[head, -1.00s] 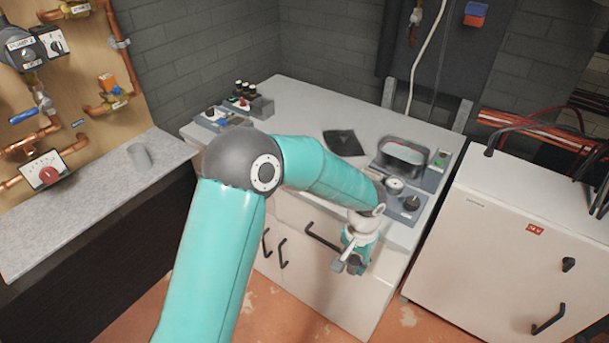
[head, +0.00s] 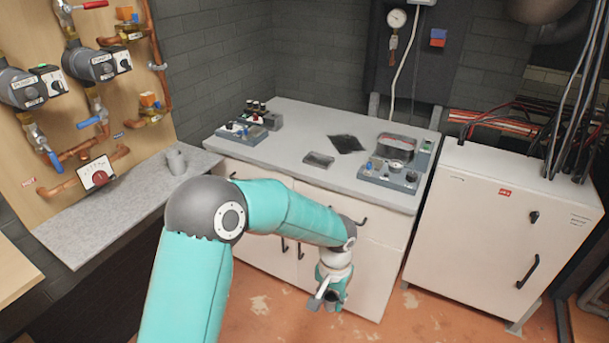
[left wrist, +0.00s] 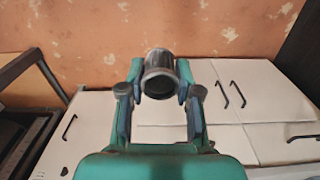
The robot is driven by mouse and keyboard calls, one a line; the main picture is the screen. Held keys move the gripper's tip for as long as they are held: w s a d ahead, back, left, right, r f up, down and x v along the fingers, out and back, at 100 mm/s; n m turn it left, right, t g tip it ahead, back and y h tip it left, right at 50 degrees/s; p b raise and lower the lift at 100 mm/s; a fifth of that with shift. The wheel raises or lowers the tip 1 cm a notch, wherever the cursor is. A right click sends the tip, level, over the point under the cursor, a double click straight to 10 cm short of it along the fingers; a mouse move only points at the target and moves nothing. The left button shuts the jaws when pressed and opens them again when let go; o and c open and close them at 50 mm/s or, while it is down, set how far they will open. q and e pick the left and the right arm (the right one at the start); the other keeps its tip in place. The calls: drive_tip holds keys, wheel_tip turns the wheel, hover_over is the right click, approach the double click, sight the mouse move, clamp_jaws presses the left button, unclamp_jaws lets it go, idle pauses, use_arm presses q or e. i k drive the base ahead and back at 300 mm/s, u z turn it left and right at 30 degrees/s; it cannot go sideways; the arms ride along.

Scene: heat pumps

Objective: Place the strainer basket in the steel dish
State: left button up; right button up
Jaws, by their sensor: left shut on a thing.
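In the left wrist view, my left gripper (left wrist: 160,92) is shut on a dark grey metal cylinder, the strainer basket (left wrist: 158,72), with its round end facing the camera. In the head view, my left gripper (head: 328,292) hangs in front of the white cabinet doors, below and in front of the worktop; the strainer basket is hard to make out there. A small shallow rectangular metal dish (head: 318,159), which looks like the steel dish, lies on the worktop beyond my arm, apart from the gripper. My right gripper is not in view.
The grey worktop (head: 290,135) also bears a dark flat sheet (head: 346,143), a control unit with a gauge (head: 390,174), a metal basin (head: 396,146) and small devices (head: 242,130) at the left. A grey cup-like fitting (head: 176,161) stands on the left counter. A white cabinet (head: 500,220) stands right.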

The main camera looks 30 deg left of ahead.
sight(318, 161)
drive_tip(key=u, duration=0.6)
drive_tip(key=i, duration=1.1)
drive_tip(key=z, duration=0.2)
